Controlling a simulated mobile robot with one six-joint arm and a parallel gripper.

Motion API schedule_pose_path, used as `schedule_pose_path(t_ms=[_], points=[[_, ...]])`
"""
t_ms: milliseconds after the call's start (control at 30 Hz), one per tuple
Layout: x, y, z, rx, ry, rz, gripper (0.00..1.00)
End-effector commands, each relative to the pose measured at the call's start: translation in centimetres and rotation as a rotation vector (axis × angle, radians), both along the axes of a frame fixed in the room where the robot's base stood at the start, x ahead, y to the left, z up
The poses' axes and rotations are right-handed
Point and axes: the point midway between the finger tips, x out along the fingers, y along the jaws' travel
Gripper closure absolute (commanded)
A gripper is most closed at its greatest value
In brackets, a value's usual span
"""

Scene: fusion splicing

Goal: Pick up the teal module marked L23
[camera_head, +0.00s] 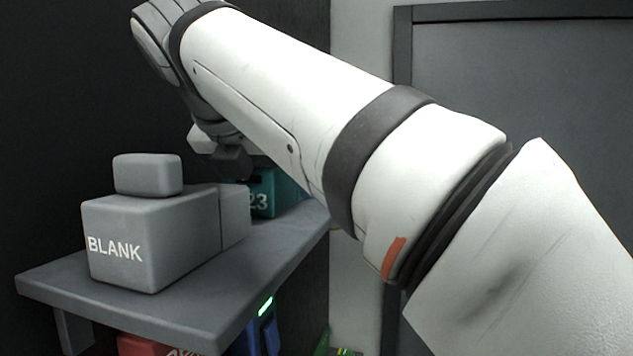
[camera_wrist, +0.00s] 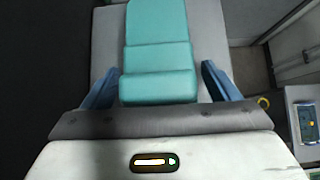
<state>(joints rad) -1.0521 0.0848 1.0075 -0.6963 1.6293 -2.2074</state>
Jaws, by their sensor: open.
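The teal module (camera_head: 263,192) stands on the grey shelf behind the grey block; only "23" of its marking shows in the head view, the rest being hidden by the block and my arm. In the wrist view the teal module (camera_wrist: 158,57) lies straight ahead, seen from above with a stepped shape. My gripper (camera_wrist: 161,82) is open, with one blue finger to the left and one to the right of the module's near end. A gap shows on each side. In the head view my gripper is mostly hidden by my arm, above the module.
A grey block marked BLANK (camera_head: 150,240) stands on the shelf (camera_head: 200,305) in front of the teal module. Red and blue modules (camera_head: 262,335) sit below the shelf. In the wrist view a device with a lit screen (camera_wrist: 308,120) is at the right.

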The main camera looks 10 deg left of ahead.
Motion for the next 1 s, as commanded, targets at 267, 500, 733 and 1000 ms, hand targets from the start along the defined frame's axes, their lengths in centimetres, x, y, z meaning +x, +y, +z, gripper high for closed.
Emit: schedule_pose_path(t_ms=[267,500,733,1000], points=[[0.12,-0.04,-0.10,0.001,0.000,-0.001,0.21],[0.14,-0.07,-0.10,0.001,0.000,-0.001,0.40],[0.15,-0.09,-0.10,0.001,0.000,-0.002,0.59],[0.17,-0.13,-0.06,0.001,0.000,-0.003,0.72]])
